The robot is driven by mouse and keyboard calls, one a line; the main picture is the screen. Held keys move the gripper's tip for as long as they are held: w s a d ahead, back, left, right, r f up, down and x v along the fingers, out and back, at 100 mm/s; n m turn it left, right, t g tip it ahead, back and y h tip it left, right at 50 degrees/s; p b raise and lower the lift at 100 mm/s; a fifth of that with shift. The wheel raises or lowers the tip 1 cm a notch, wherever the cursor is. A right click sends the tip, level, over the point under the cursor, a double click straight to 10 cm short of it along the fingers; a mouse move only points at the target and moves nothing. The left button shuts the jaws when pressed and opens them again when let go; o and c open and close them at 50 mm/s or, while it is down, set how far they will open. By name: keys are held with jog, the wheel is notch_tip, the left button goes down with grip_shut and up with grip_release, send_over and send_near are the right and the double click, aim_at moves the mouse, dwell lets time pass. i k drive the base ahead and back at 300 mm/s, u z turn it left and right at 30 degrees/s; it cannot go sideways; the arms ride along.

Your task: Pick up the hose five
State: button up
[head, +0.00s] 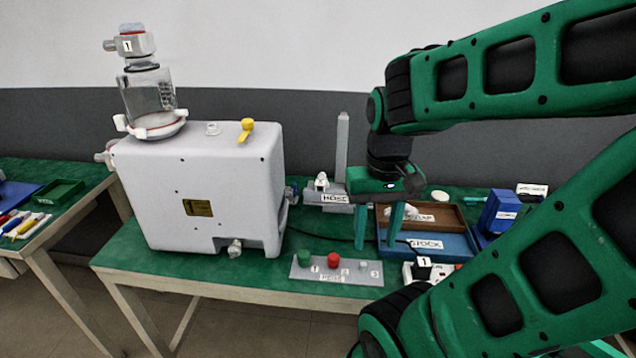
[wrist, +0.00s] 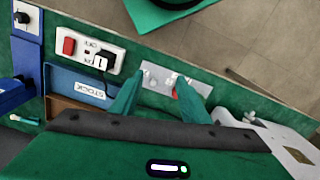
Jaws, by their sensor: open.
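No part marked five can be read in either view, so I cannot tell which thing is hose five. A grey holder labelled HOSE (head: 328,198) stands at the back of the green table, with a small white part (head: 321,181) on it. My gripper (head: 379,243) is open and points down over the table, right of the holder and in front of the trays. Its two green fingers are apart with nothing seen between them. In the wrist view my gripper (wrist: 157,88) has its fingertips over the button plate (wrist: 153,96).
A large white pump (head: 190,185) with a glass canister (head: 148,92) stands left. The button plate also shows in the head view (head: 302,274). A blue STOCK tray (head: 455,246), a brown tray (head: 453,214) and a switch box (wrist: 91,50) crowd the right. A side table (head: 60,220) stands far left.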

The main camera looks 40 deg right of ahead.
aim_at(321, 182)
jog(key=z, duration=2.3)
jog(key=k, duration=1)
jog(key=u, duration=1.2)
jog(key=i, duration=1)
jog(key=z, duration=0.05)
